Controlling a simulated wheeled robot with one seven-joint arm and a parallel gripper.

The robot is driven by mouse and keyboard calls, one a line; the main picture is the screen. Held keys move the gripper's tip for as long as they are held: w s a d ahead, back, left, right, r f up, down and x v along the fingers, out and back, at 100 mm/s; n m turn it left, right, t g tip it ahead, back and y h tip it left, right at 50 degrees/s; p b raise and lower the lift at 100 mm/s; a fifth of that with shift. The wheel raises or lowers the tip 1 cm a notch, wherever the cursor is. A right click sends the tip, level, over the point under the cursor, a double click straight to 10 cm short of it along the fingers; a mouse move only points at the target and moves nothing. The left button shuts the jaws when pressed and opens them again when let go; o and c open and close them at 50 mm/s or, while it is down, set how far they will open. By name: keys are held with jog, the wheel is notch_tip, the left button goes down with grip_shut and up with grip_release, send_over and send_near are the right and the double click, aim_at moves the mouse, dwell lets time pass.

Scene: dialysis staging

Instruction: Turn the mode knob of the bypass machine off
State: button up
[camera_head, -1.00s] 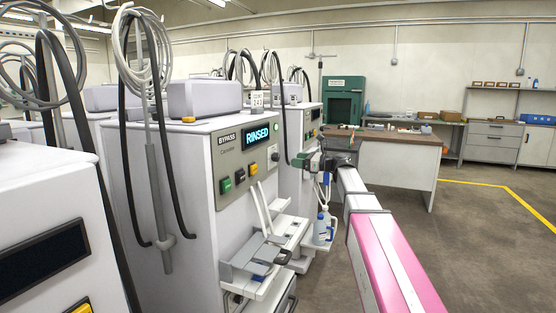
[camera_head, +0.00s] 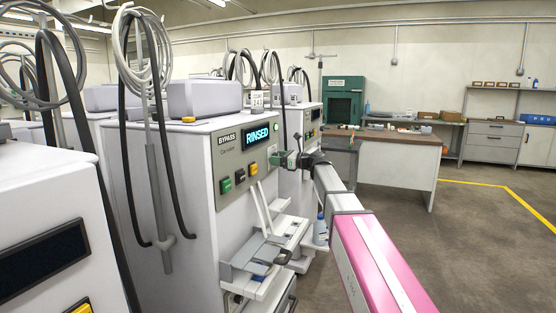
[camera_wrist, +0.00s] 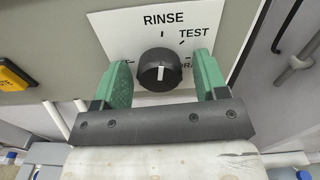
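The bypass machine (camera_head: 190,170) is a white cabinet with a grey-green front panel, a "BYPASS" label and a lit display (camera_head: 256,136) reading "RINSED". In the wrist view its black round mode knob (camera_wrist: 157,70) sits on a white dial plate (camera_wrist: 118,27). My gripper (camera_head: 280,159) is at the panel's right side, hiding the knob in the head view. In the wrist view its green fingers (camera_wrist: 161,68) are open, one on each side of the knob, with visible gaps.
Green, black and orange buttons (camera_head: 240,173) are left of the knob. A grey shelf (camera_head: 250,255) juts out below the panel. Another machine (camera_head: 300,125) stands behind, and a desk (camera_head: 395,165) is farther right. The floor at right is clear.

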jog(key=c, duration=0.9)
jog(key=shift+o, duration=0.2)
jog(key=shift+n, duration=0.4)
jog(key=n, duration=0.4)
jog(key=shift+n, duration=0.3)
jog(key=n, duration=0.4)
jog(key=shift+n, duration=0.3)
jog(key=n, duration=0.5)
jog(key=shift+n, duration=2.4)
